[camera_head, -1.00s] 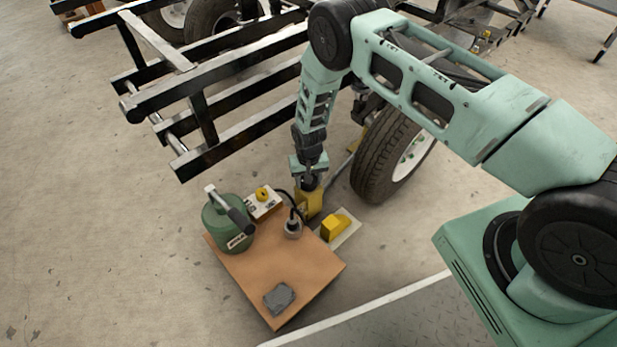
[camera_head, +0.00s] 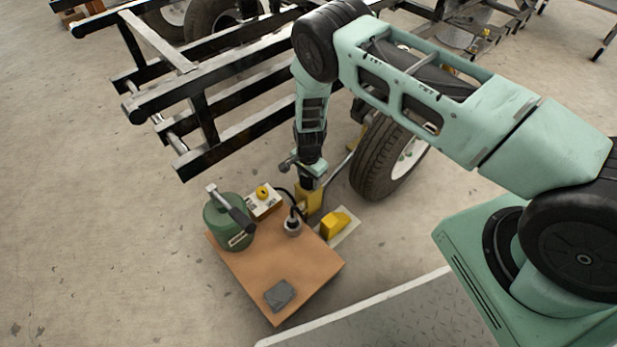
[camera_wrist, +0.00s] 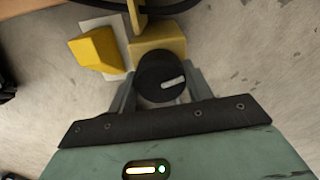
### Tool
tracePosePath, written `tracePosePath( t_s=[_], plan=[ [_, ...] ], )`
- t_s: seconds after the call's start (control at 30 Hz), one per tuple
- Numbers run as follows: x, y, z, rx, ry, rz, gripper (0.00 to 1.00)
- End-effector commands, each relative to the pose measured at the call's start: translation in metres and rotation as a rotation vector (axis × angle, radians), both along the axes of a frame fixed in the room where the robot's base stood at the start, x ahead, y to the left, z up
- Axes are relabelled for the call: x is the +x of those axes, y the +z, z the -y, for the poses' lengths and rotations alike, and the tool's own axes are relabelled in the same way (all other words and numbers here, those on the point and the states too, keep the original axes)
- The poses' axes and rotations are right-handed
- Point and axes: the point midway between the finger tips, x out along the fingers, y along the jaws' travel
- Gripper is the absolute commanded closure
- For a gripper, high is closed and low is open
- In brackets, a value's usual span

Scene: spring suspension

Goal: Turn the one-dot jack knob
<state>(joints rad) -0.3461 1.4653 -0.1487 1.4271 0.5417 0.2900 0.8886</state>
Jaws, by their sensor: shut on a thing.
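A round black knob (camera_wrist: 160,78) with a white pointer line shows in the wrist view, set on a yellow jack body (camera_wrist: 160,47). My gripper (camera_wrist: 158,90) points down and is shut on the knob, one finger on each side. In the head view my gripper (camera_head: 308,182) is just above the yellow jack body (camera_head: 309,199) and hides the knob. I cannot make out any dot mark on it.
A tyre (camera_head: 385,155) and black frame (camera_head: 215,130) stand close to my arm.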

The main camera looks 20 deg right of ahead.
Motion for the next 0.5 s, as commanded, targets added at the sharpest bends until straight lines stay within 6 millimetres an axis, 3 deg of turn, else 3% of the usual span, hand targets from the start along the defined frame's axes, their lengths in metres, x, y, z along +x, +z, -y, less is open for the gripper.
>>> tracePosePath(
  t_s=[0.5],
  plan=[
    [-0.0001,0.0001,0.0,0.0,-0.377,0.001,0.73]
  ],
)
